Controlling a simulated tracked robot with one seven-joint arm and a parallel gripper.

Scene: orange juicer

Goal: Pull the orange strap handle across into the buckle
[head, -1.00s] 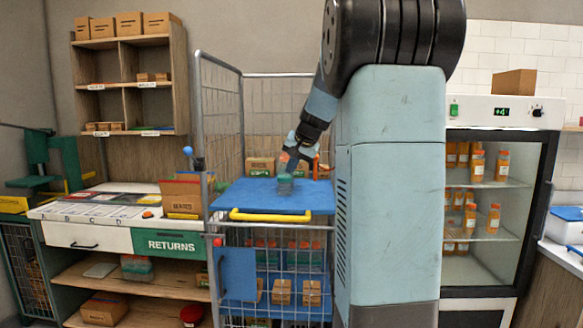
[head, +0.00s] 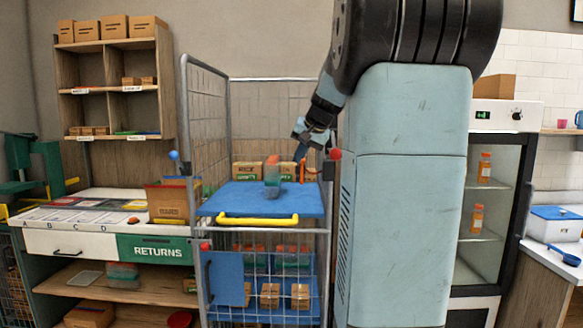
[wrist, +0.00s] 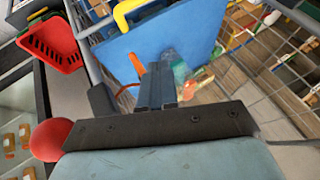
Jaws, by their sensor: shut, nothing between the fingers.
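My gripper (head: 301,152) hangs over the right part of the wire cage trolley, above its blue shelf (head: 225,203). Its fingers (wrist: 157,82) are together and hold nothing. The orange strap handle (head: 302,171) stands near the right side of the trolley. In the wrist view the orange handle (wrist: 137,64) shows just left of the fingertips, with a thin orange loop below it. The handle appears apart from the fingers, though their depth gap is hard to judge. I cannot make out the buckle; a blue ball (head: 174,155) tops the trolley's left front side.
A clear container with an orange top (head: 272,172) stands on the blue shelf. A yellow bar (head: 258,220) runs along the shelf front. A red ball (head: 335,154) is at the trolley's right post, close to my arm. The returns counter (head: 70,243) is left, a glass-door fridge (head: 510,200) right.

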